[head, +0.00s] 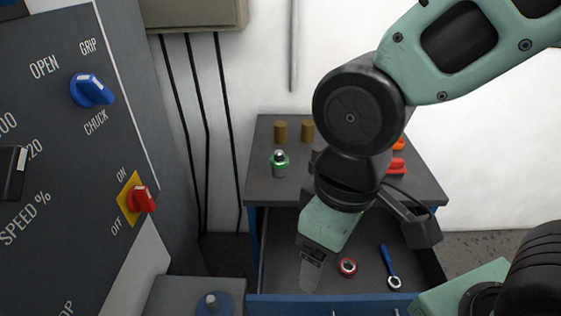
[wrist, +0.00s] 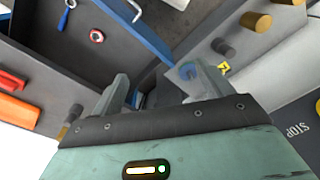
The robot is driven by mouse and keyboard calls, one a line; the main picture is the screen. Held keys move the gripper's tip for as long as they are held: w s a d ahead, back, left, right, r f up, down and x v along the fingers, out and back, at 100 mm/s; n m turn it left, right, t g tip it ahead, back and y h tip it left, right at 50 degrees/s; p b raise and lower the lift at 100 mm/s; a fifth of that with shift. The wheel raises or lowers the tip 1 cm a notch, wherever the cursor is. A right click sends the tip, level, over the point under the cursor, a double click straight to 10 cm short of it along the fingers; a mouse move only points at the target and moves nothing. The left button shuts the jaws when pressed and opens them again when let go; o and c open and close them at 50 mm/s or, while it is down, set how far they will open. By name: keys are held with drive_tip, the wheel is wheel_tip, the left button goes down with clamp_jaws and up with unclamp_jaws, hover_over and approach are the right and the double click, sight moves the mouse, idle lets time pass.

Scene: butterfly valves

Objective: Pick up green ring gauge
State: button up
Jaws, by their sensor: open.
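The green ring gauge (head: 271,163) sits around a silver-topped post on the dark cabinet top, at the back left of it in the head view. I do not see it in the wrist view. My gripper (head: 311,278) points down over the left part of the open drawer, in front of and below the ring gauge and well apart from it. In the wrist view my gripper (wrist: 163,82) shows two spread fingers with nothing between them.
The open drawer (head: 350,300) holds a red ring (head: 348,267) and a blue-handled wrench (head: 387,258). Brass cylinders (head: 281,131) stand behind the green ring. Orange-red items (head: 397,166) lie at right. A blue ring-like part (head: 213,303) sits at front left. A control panel (head: 60,150) stands left.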

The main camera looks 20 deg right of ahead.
drive_tip(key=m+t+y, duration=0.1)
drive_tip(key=m+t, duration=0.5)
drive_tip(key=t, duration=0.7)
approach(281, 160)
drive_tip(key=p+x, duration=0.3)
drive_tip(key=p, duration=0.1)
drive_tip(key=shift+w, duration=0.1)
drive_tip(key=shift+p+x, duration=1.75)
drive_tip(key=shift+x, duration=1.05)
drive_tip(key=shift+w+f, duration=0.25)
drive_tip(key=shift+w, duration=0.05)
